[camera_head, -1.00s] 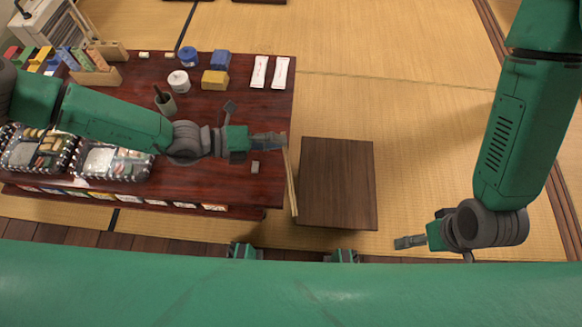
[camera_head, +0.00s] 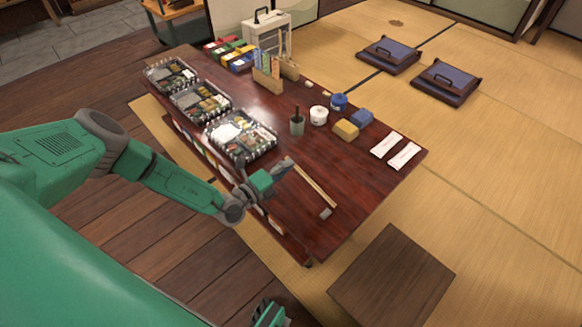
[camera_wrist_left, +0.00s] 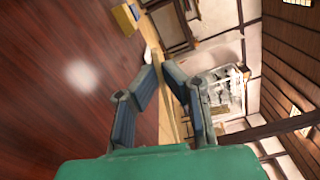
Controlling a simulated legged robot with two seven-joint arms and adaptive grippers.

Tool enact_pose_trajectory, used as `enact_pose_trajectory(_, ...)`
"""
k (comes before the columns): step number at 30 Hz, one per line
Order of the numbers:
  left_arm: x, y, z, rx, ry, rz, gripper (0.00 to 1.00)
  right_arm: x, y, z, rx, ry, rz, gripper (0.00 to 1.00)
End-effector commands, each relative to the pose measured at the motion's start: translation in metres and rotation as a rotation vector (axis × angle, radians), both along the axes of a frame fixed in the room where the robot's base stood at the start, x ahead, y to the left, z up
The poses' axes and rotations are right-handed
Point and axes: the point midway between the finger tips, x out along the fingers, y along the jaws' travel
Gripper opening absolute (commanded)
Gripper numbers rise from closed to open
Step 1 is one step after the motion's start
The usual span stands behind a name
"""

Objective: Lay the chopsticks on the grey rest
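The pale wooden chopsticks (camera_head: 314,184) slant from my left gripper (camera_head: 286,164) towards the lower right, over the dark red table. My left gripper appears shut on one end of them. The left wrist view shows the chopsticks (camera_wrist_left: 169,115) running between the two fingers (camera_wrist_left: 163,70). The small grey rest (camera_head: 325,213) sits on the table near its front edge, close by the free end of the chopsticks. I cannot tell whether they touch it.
Bento boxes (camera_head: 240,136) line the table's left side. A dark cup (camera_head: 297,121), a white pot (camera_head: 318,116), yellow (camera_head: 345,130) and blue blocks, and white packets (camera_head: 386,145) stand behind the chopsticks. A low wooden stool (camera_head: 392,282) stands at lower right. Table around the rest is clear.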

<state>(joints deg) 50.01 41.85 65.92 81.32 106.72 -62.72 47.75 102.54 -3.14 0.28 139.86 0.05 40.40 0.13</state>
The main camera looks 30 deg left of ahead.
Motion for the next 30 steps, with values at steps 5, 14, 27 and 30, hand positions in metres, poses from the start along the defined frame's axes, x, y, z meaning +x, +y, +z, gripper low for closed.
enact_pose_trajectory(5,0.0,0.0,-0.015,0.0,0.0,-0.002,0.0,0.0,0.0,-0.012,0.0,0.0,0.0,0.92)
enact_pose_trajectory(14,0.0,0.0,-0.039,0.0,0.0,-0.002,0.0,0.0,0.0,-0.033,0.0,0.0,0.0,0.92)
enact_pose_trajectory(27,0.0,0.0,-0.061,-0.001,0.001,-0.003,0.0,0.0,0.0,-0.053,0.0,0.0,0.0,0.92)
enact_pose_trajectory(30,0.0,0.0,-0.061,-0.001,0.001,-0.003,0.0,0.0,0.0,-0.053,0.0,0.0,0.0,0.92)
